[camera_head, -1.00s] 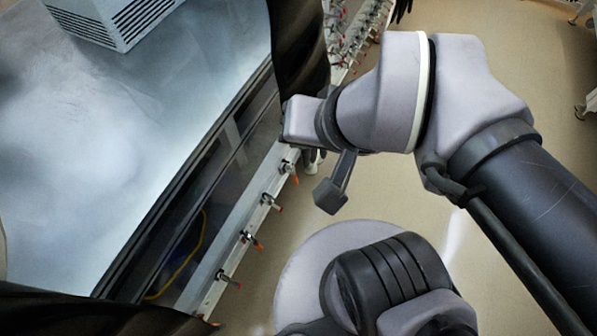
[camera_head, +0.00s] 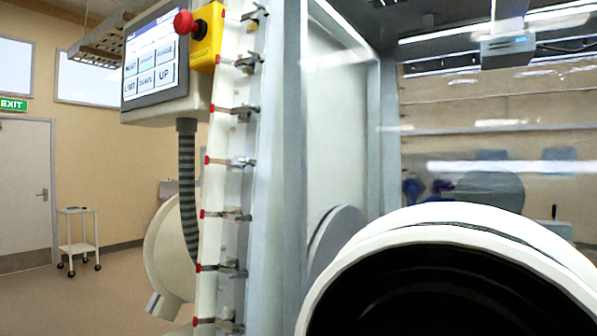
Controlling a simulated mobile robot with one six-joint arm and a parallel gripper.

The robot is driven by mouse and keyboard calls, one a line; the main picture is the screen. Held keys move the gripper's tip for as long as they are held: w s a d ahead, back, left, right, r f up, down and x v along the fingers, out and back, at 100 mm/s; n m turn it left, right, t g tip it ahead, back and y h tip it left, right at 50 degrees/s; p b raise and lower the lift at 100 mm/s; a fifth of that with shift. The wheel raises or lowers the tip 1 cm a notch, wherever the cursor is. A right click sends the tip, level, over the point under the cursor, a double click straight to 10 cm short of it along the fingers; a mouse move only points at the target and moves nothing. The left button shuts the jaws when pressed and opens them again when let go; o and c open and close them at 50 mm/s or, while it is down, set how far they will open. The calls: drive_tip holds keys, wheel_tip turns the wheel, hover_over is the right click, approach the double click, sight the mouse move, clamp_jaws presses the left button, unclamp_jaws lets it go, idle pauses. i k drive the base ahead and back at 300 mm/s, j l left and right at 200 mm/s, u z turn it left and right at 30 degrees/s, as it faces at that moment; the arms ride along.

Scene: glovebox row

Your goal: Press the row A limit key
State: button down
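A control panel with a lit touch screen (camera_head: 150,38) hangs at the upper left, beside the glovebox's corner post. Its screen faces me at a slant. It shows two rows of pale keys below a blue-and-white display area. In the lower row, the right key (camera_head: 167,74) reads UP and the middle key (camera_head: 147,80) seems to read DOWN. The lower left key (camera_head: 130,88) has a short blurred label that may be LIMIT; I cannot be sure. The upper row's labels are too blurred to read, and I see no clear row letter. My gripper is out of view.
A red mushroom button (camera_head: 184,23) on a yellow box (camera_head: 207,38) sits right beside the screen. Clamps (camera_head: 238,162) line the white post. A large round port (camera_head: 450,235) fills the lower right. A white cart (camera_head: 78,238) stands far left; floor there is clear.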

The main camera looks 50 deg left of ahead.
sight(131, 87)
drive_tip(key=u, duration=2.85)
